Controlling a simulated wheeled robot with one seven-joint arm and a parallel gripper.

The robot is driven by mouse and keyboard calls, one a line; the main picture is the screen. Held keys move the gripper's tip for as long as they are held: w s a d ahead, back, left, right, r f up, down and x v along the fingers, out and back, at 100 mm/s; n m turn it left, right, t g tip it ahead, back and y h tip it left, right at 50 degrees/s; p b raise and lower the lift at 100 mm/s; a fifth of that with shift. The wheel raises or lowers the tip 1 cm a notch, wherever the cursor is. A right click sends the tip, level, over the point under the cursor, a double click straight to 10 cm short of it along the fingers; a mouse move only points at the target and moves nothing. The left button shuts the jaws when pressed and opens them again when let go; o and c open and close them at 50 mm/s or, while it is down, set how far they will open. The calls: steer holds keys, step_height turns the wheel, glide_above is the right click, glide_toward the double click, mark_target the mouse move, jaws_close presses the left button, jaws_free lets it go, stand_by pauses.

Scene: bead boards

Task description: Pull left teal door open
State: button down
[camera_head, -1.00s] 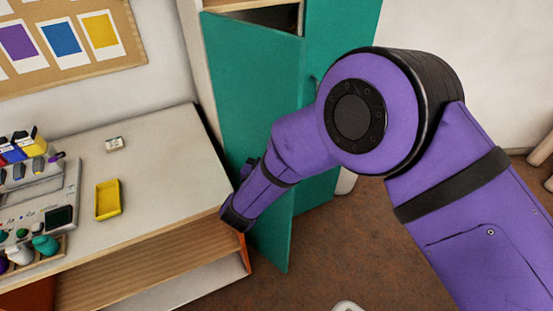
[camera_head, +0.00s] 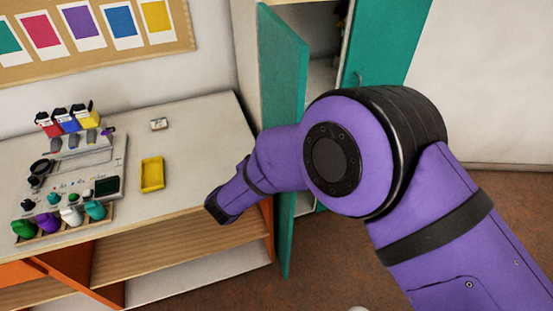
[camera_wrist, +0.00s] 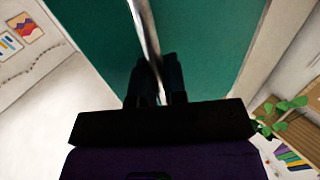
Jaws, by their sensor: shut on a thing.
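The left teal door (camera_head: 283,75) stands well open in the head view, swung out from the cabinet and seen at a steep angle. Part of it is hidden behind my purple arm. My gripper is hidden in the head view. In the wrist view my gripper (camera_wrist: 156,82) has its dark fingers closed around a pale metal handle (camera_wrist: 146,32), with the teal door surface filling the background.
The right teal door (camera_head: 390,40) is shut. Shelves inside the cabinet show through the gap. Left is a workbench (camera_head: 195,130) with a yellow tray (camera_head: 152,174), a small white block (camera_head: 159,124) and colored bottles. Brown floor lies in front of the cabinet.

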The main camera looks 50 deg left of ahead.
steer(key=shift+w+a+r, duration=0.1)
steer(key=shift+r, duration=0.05)
steer(key=c, duration=1.2)
jaws_free()
steer(key=s+d, duration=0.2)
steer(key=s, duration=0.8)
steer(key=shift+s, duration=0.25)
